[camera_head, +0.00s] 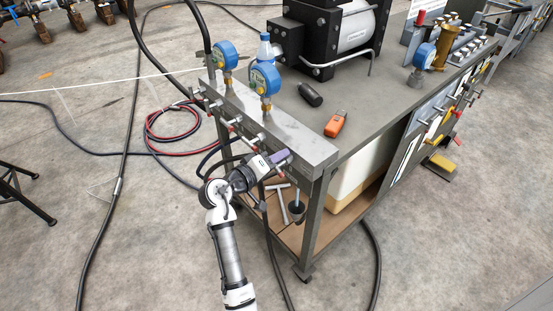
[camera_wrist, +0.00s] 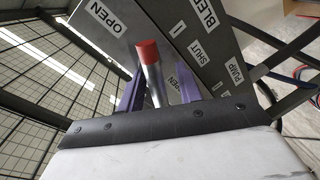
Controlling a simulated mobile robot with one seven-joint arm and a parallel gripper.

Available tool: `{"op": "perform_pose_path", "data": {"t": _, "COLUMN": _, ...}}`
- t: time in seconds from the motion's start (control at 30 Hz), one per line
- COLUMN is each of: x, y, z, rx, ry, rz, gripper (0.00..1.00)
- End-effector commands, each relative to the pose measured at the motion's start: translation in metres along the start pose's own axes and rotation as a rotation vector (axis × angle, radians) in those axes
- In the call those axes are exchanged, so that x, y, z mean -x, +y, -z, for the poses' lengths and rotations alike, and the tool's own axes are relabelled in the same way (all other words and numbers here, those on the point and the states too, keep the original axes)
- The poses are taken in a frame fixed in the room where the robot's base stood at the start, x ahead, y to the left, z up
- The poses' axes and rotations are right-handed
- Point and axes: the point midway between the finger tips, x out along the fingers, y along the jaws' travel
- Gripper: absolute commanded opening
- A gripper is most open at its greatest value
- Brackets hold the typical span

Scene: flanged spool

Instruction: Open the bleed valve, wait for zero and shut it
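The bleed valve's lever (camera_wrist: 151,80) is a metal rod with a red tip, seen in the wrist view beside a grey plate (camera_wrist: 215,45) lettered OPEN, SHUT and BLEED. My gripper (camera_wrist: 158,95) has its two purple fingers apart, one on each side of the rod. A gap shows between the rod and the right finger; I cannot tell whether the left finger touches it. In the head view my gripper (camera_head: 279,158) is at the near end of the grey manifold block (camera_head: 290,132). Two blue gauges (camera_head: 264,78) (camera_head: 225,55) stand on the block; their readings are too small to tell.
Other valve levers (camera_head: 231,124) line the block's front. A black pump (camera_head: 335,35), an orange tool (camera_head: 336,123) and a black cylinder (camera_head: 310,94) are on the bench (camera_head: 385,98). Hoses (camera_head: 155,130) run over the floor at left. A PUMP label (camera_wrist: 235,70) shows on the plate.

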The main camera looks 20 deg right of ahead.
Motion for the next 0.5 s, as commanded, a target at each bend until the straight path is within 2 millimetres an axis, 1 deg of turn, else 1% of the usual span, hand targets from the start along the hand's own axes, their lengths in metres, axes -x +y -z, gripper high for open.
{"op": "perform_pose_path", "data": {"t": 0.07, "x": 0.004, "y": -0.001, "z": 0.000, "rx": 0.000, "ry": 0.002, "rz": 0.000, "gripper": 0.35}}
{"op": "perform_pose_path", "data": {"t": 0.17, "x": 0.015, "y": -0.002, "z": 0.000, "rx": 0.000, "ry": 0.004, "rz": 0.000, "gripper": 0.35}}
{"op": "perform_pose_path", "data": {"t": 0.27, "x": 0.035, "y": -0.003, "z": 0.000, "rx": -0.001, "ry": 0.005, "rz": 0.002, "gripper": 0.35}}
{"op": "perform_pose_path", "data": {"t": 0.5, "x": 0.090, "y": -0.003, "z": -0.001, "rx": -0.001, "ry": 0.005, "rz": 0.002, "gripper": 0.35}}
